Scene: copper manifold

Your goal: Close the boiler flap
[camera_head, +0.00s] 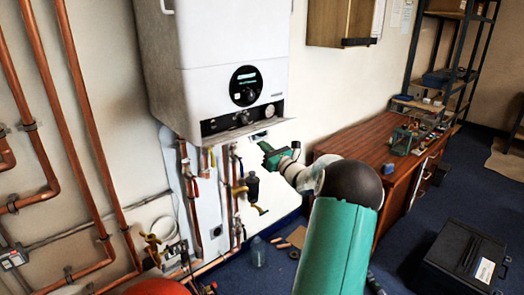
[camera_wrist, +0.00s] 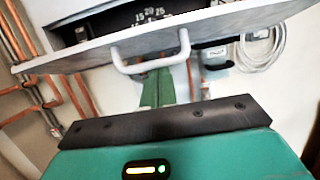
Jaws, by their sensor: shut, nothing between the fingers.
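The white boiler (camera_head: 215,45) hangs on the wall in the head view, with a dark control strip (camera_head: 222,121) showing along its lower front. The boiler flap (camera_head: 238,132) is open and sticks out below that strip as a thin pale panel. In the wrist view the flap (camera_wrist: 85,57) crosses the upper part, with a white bar handle (camera_wrist: 152,64) on it and the dial numbers above. My gripper (camera_head: 270,154) is just below the flap in the head view. Its green fingers (camera_wrist: 157,92) are shut and empty, close to the handle; contact cannot be told.
Copper pipes (camera_head: 88,110) run up the wall at left, and valves (camera_head: 252,187) hang under the boiler. A wooden desk (camera_head: 350,143) stands at right. A black case (camera_head: 465,258) lies on the blue floor, which has free room.

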